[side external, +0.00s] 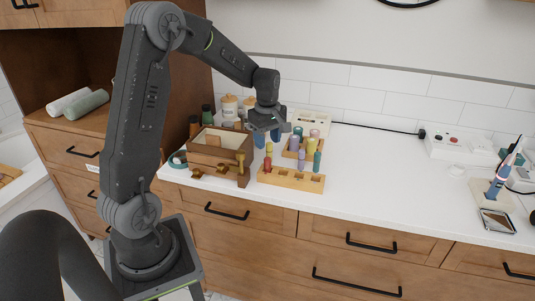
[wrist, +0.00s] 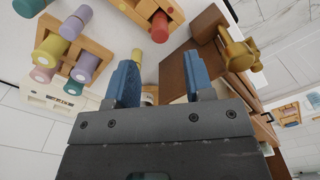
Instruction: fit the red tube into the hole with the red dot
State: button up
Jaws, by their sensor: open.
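The red tube (side external: 268,164) stands upright at the left end of the long wooden block (side external: 305,184) at the front of the counter. In the wrist view the red tube (wrist: 160,27) shows end-on, just beyond my fingertips, seated in the wooden block (wrist: 176,13). My gripper (side external: 267,140) is above and behind the red tube, with its blue fingers apart. In the wrist view my gripper (wrist: 158,72) is open with nothing between the fingers. A red dot cannot be made out in either view.
A rear rack (side external: 290,154) holds several coloured tubes. A wooden box (side external: 218,158) with brass fittings stands close on the left.

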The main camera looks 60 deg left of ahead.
aim_at(268, 158)
jog(key=s+d+r+m+t, duration=0.1)
jog(key=s+d+r+m, duration=0.2)
jog(key=d+r+m, duration=0.35)
jog(key=s+d+r+m+t, duration=0.2)
jog(key=s+d+r+m, duration=0.1)
jog(key=s+d+m, duration=0.3)
jog(key=s+d+r+m+t, duration=0.2)
jog(key=s+d+m, duration=0.5)
jog(key=s+d, duration=0.1)
jog(key=shift+s+d+r+t, duration=0.3)
jog(key=shift+d+r, duration=0.1)
jog(key=shift+d, duration=0.45)
